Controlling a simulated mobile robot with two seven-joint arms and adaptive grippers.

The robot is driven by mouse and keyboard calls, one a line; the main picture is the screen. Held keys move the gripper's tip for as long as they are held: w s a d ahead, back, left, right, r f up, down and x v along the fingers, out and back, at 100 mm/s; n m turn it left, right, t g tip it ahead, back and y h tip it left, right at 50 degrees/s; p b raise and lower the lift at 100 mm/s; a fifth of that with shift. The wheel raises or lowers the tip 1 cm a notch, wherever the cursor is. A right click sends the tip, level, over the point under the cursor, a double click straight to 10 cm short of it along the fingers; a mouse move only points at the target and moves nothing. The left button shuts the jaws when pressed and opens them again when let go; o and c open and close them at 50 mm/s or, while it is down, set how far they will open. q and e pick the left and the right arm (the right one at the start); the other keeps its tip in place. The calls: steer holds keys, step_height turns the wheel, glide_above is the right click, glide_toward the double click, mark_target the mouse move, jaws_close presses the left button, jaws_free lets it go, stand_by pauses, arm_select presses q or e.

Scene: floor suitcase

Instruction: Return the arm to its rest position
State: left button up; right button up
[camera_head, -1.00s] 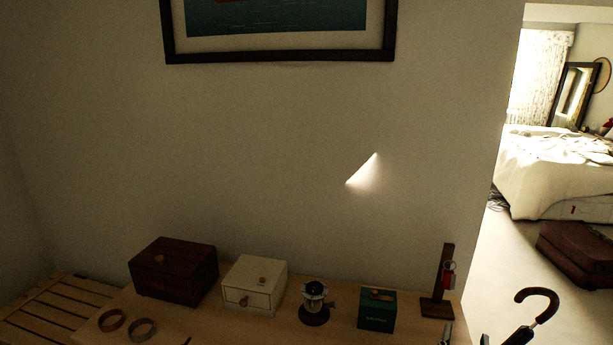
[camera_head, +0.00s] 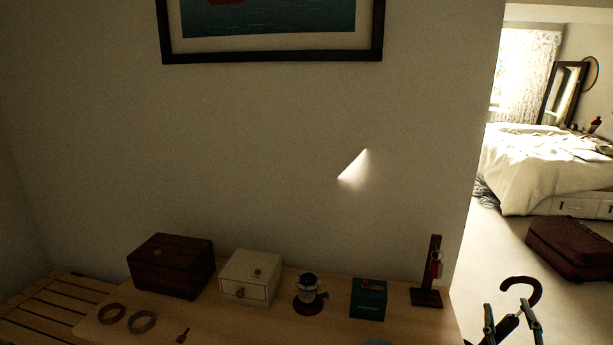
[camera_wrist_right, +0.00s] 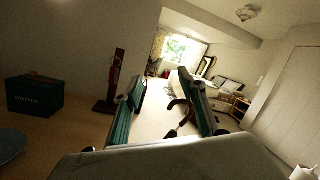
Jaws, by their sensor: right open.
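My right gripper (camera_head: 511,318) is at the bottom right of the head view, past the right end of the table. Its two greenish fingers are apart. In the right wrist view my right gripper (camera_wrist_right: 168,90) also shows open, with nothing held between the fingers. A dark umbrella with a curved brown handle (camera_head: 523,284) shows behind the fingers. In the right wrist view the umbrella handle (camera_wrist_right: 182,106) appears between them; I cannot tell the distance. My left gripper is in neither view.
The wooden table (camera_head: 225,322) bears a dark brown box (camera_head: 172,268), a white drawer box (camera_head: 250,278), a small grinder-like item (camera_head: 308,293), a green box (camera_head: 368,299) and a key stand (camera_head: 428,280). A red-brown suitcase (camera_head: 572,248) lies on the floor at right.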

steer(key=s+d+f+m+g+y, duration=0.1)
steer(key=s+f+m+g+y, duration=0.15)
steer(key=f, duration=0.35)
steer(key=s+d+f+m+g+y, duration=0.1)
steer(key=f+m+g, duration=0.1)
steer(key=f+m, duration=0.35)
steer(key=s+d+f+m+g+y, duration=0.1)
steer(key=s+f+m+g, duration=0.1)
steer(key=f, duration=0.6)
steer(key=s+a+f+m+g+y, duration=0.35)
steer(key=s+f+m, duration=0.7)
steer(key=m, duration=0.35)
steer(key=s+a+f+m+t+y, duration=0.1)
steer(key=a+m, duration=0.8)
steer(key=a, duration=1.2)
steer(key=shift+a+f+m, duration=0.3)
steer(key=shift+f+m, duration=0.1)
steer(key=shift+f, duration=0.1)
steer(key=shift+s, duration=0.1)
